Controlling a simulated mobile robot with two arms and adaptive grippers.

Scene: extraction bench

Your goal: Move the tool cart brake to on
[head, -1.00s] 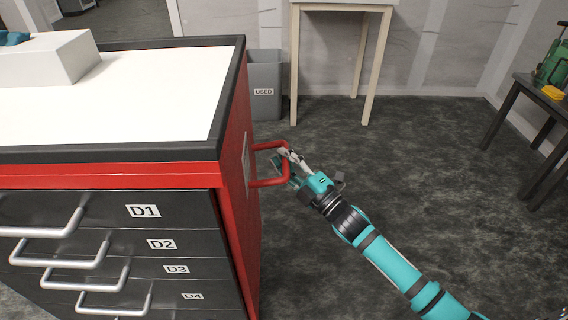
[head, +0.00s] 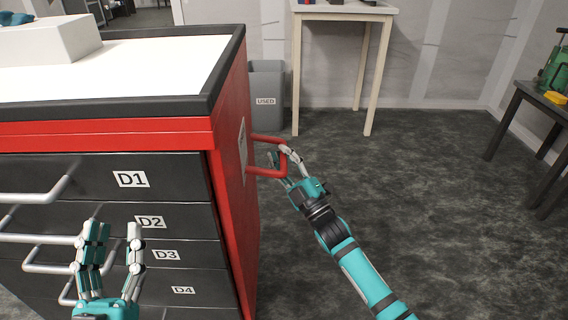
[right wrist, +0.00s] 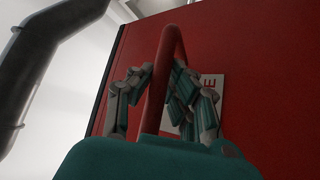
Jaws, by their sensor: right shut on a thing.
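The tool cart (head: 231,130) stands at the left, red with dark drawers marked D1 to D4 and a white top. A red loop handle (head: 265,172) sticks out from its right side. My right gripper (head: 285,162) is shut on this handle; in the right wrist view its fingers lie on both sides of the red bar (right wrist: 165,75). A pale plate (right wrist: 208,88) with a letter E showing is on the red side behind it, partly covered by the fingers. My left gripper (head: 113,230) is open and empty in front of the drawers. I cannot make out a brake lever.
A grey bin (head: 266,88) marked USED stands behind the cart. A pale table (head: 340,12) is at the back, and a dark table (head: 530,95) with a green item is at the right. The floor (head: 440,220) between is clear.

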